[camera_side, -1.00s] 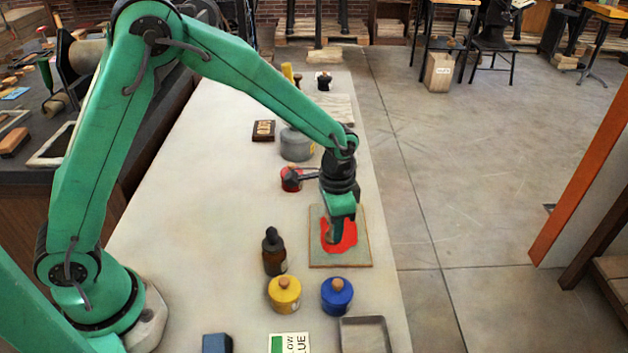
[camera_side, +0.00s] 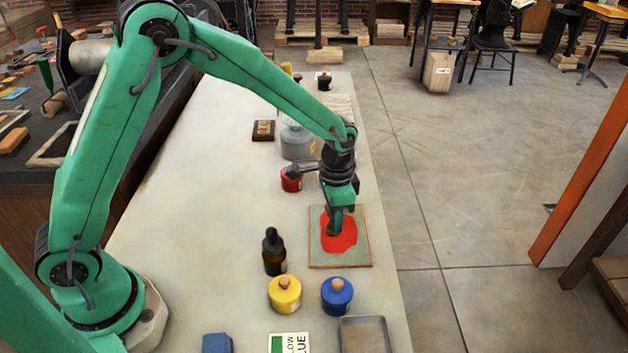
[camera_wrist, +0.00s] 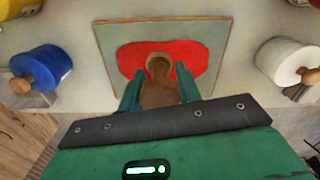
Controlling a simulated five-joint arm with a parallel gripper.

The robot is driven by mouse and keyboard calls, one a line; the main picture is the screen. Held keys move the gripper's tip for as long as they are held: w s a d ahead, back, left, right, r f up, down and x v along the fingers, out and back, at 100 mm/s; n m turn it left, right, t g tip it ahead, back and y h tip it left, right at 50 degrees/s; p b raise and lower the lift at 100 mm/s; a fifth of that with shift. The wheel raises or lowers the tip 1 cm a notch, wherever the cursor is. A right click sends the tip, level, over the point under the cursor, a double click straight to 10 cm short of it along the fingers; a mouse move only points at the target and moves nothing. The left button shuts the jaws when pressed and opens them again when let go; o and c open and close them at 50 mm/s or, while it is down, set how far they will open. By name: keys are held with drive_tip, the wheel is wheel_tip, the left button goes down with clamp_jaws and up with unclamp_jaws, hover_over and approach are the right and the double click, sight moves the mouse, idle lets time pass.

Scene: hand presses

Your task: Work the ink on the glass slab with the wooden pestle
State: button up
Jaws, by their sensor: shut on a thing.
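The glass slab (camera_side: 356,257) lies flat on the pale table, with a patch of red ink (camera_side: 343,243) spread over its middle. In the wrist view the slab (camera_wrist: 112,38) and the red ink (camera_wrist: 205,58) lie just ahead of the fingers. My gripper (camera_side: 337,208) is over the slab, pointing down. In the wrist view my gripper (camera_wrist: 158,88) is shut on the wooden pestle (camera_wrist: 160,93), which stands between its two green fingers. The pestle's foot is at the red ink. In the side view the pestle is mostly hidden by the fingers.
A yellow pot (camera_side: 285,294) and a blue pot (camera_side: 337,296) stand in front of the slab. A dark dropper bottle (camera_side: 274,252) stands to its left. A red pot (camera_side: 291,179) and a grey can (camera_side: 297,141) stand behind. A metal tray (camera_side: 364,335) lies at the front.

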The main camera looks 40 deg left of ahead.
drive_tip(key=shift+s+d, duration=0.9)
drive_tip(key=shift+s, duration=0.05)
drive_tip(key=shift+w+d, duration=0.5)
drive_tip(key=shift+w+a, duration=2.15)
drive_tip(key=shift+a, duration=0.15)
drive_tip(key=shift+w+d, duration=0.25)
drive_tip(key=shift+d, duration=0.45)
drive_tip(key=shift+s+d, duration=1.85)
drive_tip(key=shift+s, duration=0.1)
drive_tip(key=shift+s+d+r, duration=0.1)
drive_tip(key=shift+d+r, duration=0.05)
wheel_tip(320, 180, up, 8)
